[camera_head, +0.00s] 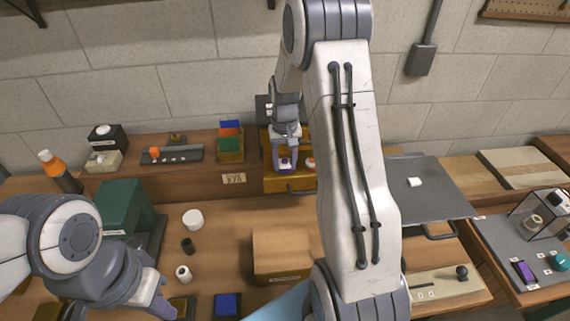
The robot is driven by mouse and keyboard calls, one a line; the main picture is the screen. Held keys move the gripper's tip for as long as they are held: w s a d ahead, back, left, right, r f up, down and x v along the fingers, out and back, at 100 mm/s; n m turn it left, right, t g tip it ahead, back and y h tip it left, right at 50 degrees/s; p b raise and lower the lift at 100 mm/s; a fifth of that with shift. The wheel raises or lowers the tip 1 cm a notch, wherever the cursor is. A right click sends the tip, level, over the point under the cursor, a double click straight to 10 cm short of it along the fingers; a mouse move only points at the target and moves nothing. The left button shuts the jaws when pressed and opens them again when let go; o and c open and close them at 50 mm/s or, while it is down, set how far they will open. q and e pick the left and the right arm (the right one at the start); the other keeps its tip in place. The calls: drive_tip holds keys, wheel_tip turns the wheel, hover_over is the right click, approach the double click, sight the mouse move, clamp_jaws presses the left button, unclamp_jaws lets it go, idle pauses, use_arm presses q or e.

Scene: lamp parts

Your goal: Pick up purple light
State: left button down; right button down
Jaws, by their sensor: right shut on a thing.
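A small purple and white piece, which looks like the purple light (285,167), is at the tips of my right gripper (285,157). The gripper points down over the small wooden tray (290,184) on the raised back shelf and is shut on the piece. The fingers hide part of it, and I cannot tell whether it touches the tray. An orange and white piece (309,163) is just to its right. My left gripper (160,303) is low at the left, over the bench; its opening is unclear.
My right arm blocks much of the middle. On the bench are a wooden box (281,253), a green box (124,207), a white cup (193,219) and a blue block (227,305). Blue and green bins (230,143) stand left of the tray. A grey tray (430,190) is at right.

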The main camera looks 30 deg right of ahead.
sight(285, 160)
drive_tip(key=shift+r, duration=0.4)
wheel_tip(285, 160, up, 3)
drive_tip(key=shift+f+b, duration=0.2)
drive_tip(key=shift+b, duration=0.35)
drive_tip(key=s+d+r+b, duration=0.1)
drive_tip(key=s+r, duration=0.1)
drive_tip(key=s, duration=0.1)
drive_tip(key=s+d+r+b, duration=0.1)
drive_tip(key=s+d+r, duration=0.1)
drive_tip(key=s, duration=0.1)
drive_tip(key=s+d+r, duration=0.2)
drive_tip(key=s, duration=0.2)
drive_tip(key=shift+r+b, duration=0.4)
drive_tip(key=shift+s+d+r, duration=0.1)
drive_tip(key=shift+s+r, duration=0.1)
drive_tip(key=shift+s, duration=0.2)
